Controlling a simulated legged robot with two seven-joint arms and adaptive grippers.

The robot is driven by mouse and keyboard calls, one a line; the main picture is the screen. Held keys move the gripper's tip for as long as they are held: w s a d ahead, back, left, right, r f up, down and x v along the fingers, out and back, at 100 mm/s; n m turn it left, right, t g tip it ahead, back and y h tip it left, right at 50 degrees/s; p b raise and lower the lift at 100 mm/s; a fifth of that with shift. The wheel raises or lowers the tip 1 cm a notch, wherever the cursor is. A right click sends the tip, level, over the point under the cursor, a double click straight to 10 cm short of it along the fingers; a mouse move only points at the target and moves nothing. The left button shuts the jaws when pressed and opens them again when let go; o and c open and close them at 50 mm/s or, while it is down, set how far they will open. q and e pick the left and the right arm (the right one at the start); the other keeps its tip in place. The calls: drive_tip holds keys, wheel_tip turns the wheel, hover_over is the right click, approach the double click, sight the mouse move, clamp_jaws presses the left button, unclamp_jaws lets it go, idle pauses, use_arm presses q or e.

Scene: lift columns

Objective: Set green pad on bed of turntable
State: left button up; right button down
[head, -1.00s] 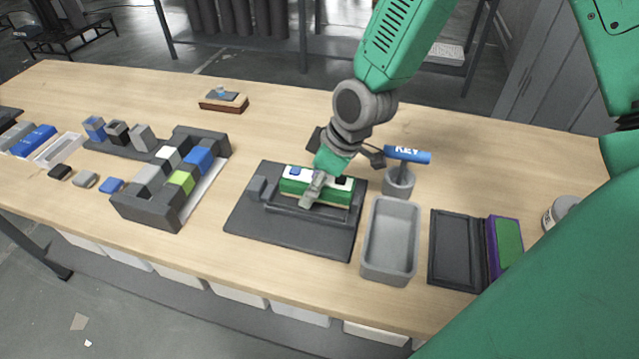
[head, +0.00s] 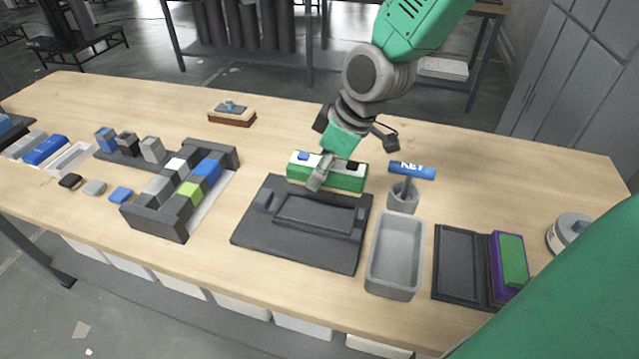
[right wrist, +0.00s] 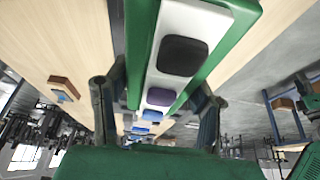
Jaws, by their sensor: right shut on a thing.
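A long green block (head: 340,180) with a white top strip and blue and dark buttons is held by my right gripper (head: 322,172). It is just above or behind the dark base plate (head: 260,243), which has an empty rectangular recess. In the right wrist view the green block (right wrist: 228,50) lies between the two fingers. A flat green pad (head: 512,262) lies on a purple piece at the right, beside a dark tray (head: 460,262). I cannot tell which thing is the turntable. My left gripper is not in view.
A grey bin (head: 393,256) and a cup with a blue KEY-marked tool (head: 411,170) stand right of the plate. A dark rack (head: 160,218) with coloured blocks stands left. A brush-like block (head: 232,115) lies at the back. Bare wood shows behind the rack.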

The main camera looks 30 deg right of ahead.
sight(304, 210)
drive_tip(key=shift+r, duration=0.75)
drive_tip(key=shift+w+a+r+p, duration=0.1)
drive_tip(key=shift+a+p, duration=0.05)
drive_tip(key=shift+p, duration=0.2)
drive_tip(key=f, duration=0.1)
drive_tip(key=a+f+p, duration=0.1)
drive_tip(key=f+p, duration=0.1)
drive_tip(key=shift+w+a+f, duration=0.15)
drive_tip(key=shift+a+f, duration=0.1)
drive_tip(key=shift+a, duration=0.1)
drive_tip(key=shift+f, duration=0.25)
wheel_tip(304, 210, down, 3)
drive_tip(key=shift+f+b, duration=0.1)
drive_tip(key=shift+b, duration=1.15)
drive_tip(key=shift+f, duration=0.4)
drive_tip(key=shift+a, duration=0.1)
drive_tip(key=shift+f, duration=0.75)
